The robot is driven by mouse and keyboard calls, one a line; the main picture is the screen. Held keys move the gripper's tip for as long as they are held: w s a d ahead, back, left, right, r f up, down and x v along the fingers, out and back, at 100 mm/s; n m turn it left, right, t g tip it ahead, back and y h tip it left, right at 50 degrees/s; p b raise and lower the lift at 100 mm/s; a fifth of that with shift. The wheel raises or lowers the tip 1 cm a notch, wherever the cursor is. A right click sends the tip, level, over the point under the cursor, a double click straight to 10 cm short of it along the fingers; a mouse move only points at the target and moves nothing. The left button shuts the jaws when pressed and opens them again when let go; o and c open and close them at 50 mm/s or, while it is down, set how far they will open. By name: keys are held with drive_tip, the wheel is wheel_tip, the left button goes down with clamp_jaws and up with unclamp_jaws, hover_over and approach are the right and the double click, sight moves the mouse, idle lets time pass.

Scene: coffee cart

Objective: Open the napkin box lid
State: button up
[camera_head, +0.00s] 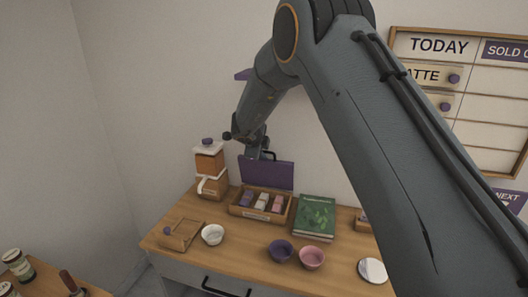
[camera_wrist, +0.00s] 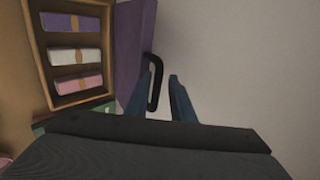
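The napkin box (camera_head: 240,212) is a wooden box on the counter holding rolled napkins in purple, white and pink. Its purple lid (camera_head: 268,175) stands upright at the back of the box, so the box is open. In the wrist view the open box (camera_wrist: 33,60) is at the left, with the lid (camera_wrist: 128,50) edge-on beside it. A black handle (camera_wrist: 155,82) sticks out from the lid's outer face. My gripper (camera_wrist: 162,76) is behind the lid with its two fingers apart. The handle lies between them, close to the left finger. In the head view the fingertips are mostly hidden.
A wood-and-white grinder-like machine (camera_head: 209,165) stands left of the box, and a green book (camera_head: 315,215) lies at its right. A white bowl (camera_head: 212,235), a purple bowl (camera_head: 280,250) and a pink bowl (camera_head: 312,258) stand in front. The wall is close behind the box.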

drive_tip(key=shift+s+a+f, duration=0.1)
drive_tip(key=shift+s+f, duration=0.05)
drive_tip(key=shift+f, duration=0.1)
drive_tip(key=b+v, duration=0.2)
drive_tip(key=v, duration=0.6)
drive_tip(key=shift+r, duration=0.15)
drive_tip(key=shift+w, duration=0.2)
drive_tip(key=s+d+f+n+g+b, duration=0.2)
drive_tip(key=s+d+f+n, duration=0.3)
drive_tip(key=s, duration=0.7)
drive_tip(key=s+d+f+n+g+y+b, duration=0.1)
drive_tip(key=s+d+f+n+g+b, duration=0.2)
drive_tip(key=s+d+f+n, duration=0.3)
drive_tip(key=s+d+f+n+g+y+b, duration=0.1)
drive_tip(key=s+d+f+n+b, duration=0.3)
drive_tip(key=s+d+n, duration=0.6)
drive_tip(key=s+d+f+g, duration=0.1)
drive_tip(key=s+d, duration=0.1)
drive_tip(key=s, duration=0.7)
drive_tip(key=shift+f+g, duration=0.3)
drive_tip(key=shift+f, duration=0.05)
